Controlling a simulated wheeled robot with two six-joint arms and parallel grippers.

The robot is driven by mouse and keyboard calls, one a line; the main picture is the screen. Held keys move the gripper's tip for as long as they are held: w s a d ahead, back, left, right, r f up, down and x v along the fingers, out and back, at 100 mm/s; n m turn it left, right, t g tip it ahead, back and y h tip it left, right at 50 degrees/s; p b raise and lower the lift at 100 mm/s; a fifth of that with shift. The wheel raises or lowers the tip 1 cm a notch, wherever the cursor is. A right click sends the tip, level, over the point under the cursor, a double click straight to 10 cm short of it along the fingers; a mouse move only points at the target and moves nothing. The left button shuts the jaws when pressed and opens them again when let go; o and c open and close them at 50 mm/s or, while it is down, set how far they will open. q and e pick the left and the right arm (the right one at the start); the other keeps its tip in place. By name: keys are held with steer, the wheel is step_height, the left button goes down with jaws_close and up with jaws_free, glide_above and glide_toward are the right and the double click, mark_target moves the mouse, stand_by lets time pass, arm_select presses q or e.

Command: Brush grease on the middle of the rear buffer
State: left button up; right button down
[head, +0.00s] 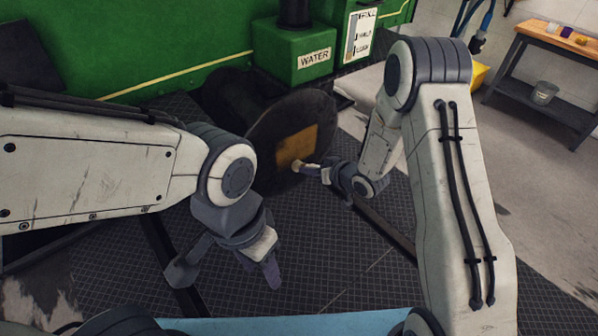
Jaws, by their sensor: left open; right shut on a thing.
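The rear buffer (268,128) is a dark round disc on the green tram, in the middle of the head view. A yellow-brown patch of grease (299,143) covers the middle of its face. My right gripper (327,173) is shut on a small brush (303,166), just right of the buffer's lower face. The brush's pale tip is at the lower edge of the patch; I cannot tell whether it touches. My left gripper (226,270) is open and empty, its fingers spread, low in front of the buffer. My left arm hides part of the tram's lower left.
A workbench (556,42) with a metal bucket (544,92) is at the far right. Dark textured floor (335,255) lies between my arms. A blue surface (290,326) is at the bottom.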

steer(key=shift+w+d+p, duration=1.15)
steer(key=shift+w+d, duration=1.4)
steer(key=shift+d, duration=0.75)
steer(key=shift+s+a+r+p, duration=0.2)
steer(key=shift+s+a+r, duration=0.1)
steer(key=shift+s+a, duration=0.6)
steer(key=shift+s+a+r+p, duration=0.15)
steer(key=shift+s+a+r, duration=0.2)
steer(key=shift+s+a, duration=0.6)
steer(key=shift+s+a+r+p, duration=0.25)
steer(key=shift+s+a, duration=0.2)
steer(key=shift+a, duration=0.85)
steer(key=shift+s+a+b, duration=0.55)
steer(key=shift+s+a, duration=1.65)
steer(key=shift+a, duration=0.7)
steer(key=shift+w+d+r+p, duration=0.45)
steer(key=shift+w+d, duration=0.1)
steer(key=shift+d, duration=0.25)
steer(key=shift+w+d+r+p, duration=0.45)
steer(key=shift+w+d, duration=0.05)
steer(key=shift+d, duration=0.25)
steer(key=w+d+p, duration=0.1)
steer(key=w+d, duration=0.3)
steer(key=d, duration=0.2)
steer(key=shift+w, duration=0.35)
